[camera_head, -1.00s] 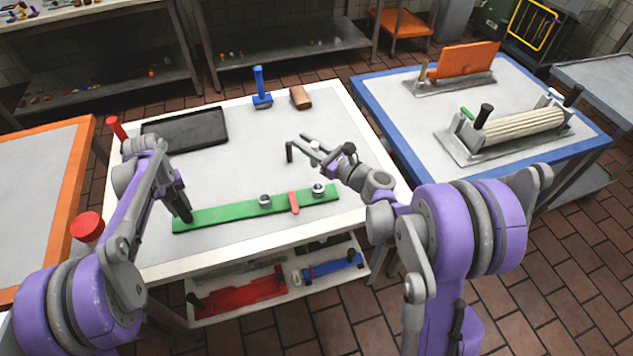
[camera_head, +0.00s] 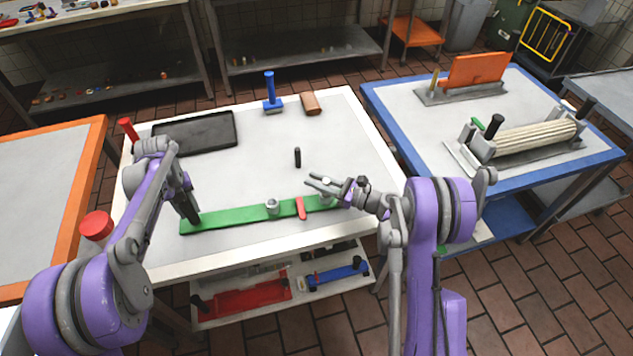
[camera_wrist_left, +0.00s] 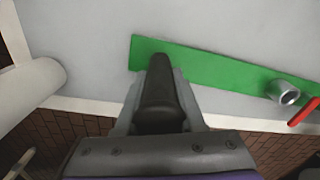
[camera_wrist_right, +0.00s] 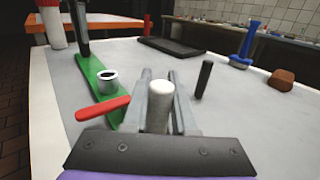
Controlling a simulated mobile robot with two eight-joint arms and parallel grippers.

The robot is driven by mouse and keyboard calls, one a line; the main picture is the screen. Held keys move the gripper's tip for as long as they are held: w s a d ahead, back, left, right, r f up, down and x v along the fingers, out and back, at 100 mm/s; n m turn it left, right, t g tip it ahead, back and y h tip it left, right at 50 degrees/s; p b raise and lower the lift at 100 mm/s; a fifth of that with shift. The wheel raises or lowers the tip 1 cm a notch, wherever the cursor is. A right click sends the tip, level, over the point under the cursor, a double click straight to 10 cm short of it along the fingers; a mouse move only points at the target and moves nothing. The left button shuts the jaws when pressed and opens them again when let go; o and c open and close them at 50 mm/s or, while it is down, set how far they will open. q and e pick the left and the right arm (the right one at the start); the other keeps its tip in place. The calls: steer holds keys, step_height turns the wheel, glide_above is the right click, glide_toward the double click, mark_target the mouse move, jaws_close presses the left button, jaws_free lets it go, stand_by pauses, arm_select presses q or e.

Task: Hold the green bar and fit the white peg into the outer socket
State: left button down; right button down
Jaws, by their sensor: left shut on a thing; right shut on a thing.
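The green bar (camera_head: 235,216) lies near the table's front edge, with an inner metal socket (camera_head: 272,207), a red lever (camera_head: 301,208) and an outer socket near its right end. My left gripper (camera_head: 190,208) is shut on a black handle (camera_wrist_left: 160,90) at the bar's left end. My right gripper (camera_head: 326,185) is shut on the white peg (camera_wrist_right: 159,105), over the bar's right end. The peg and gripper largely cover the outer socket in the head and right wrist views. I cannot tell whether the peg's lower end is inside it.
A black upright pin (camera_head: 297,157) stands behind the bar. A dark tray (camera_head: 200,134), a blue-handled tool (camera_head: 270,95) and a brown block (camera_head: 311,104) are at the back. A red-topped post (camera_head: 97,226) is at left.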

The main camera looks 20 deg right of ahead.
steer(key=shift+f, duration=0.2)
steer(key=shift+f, duration=0.15)
steer(key=c, duration=0.7)
jaws_free()
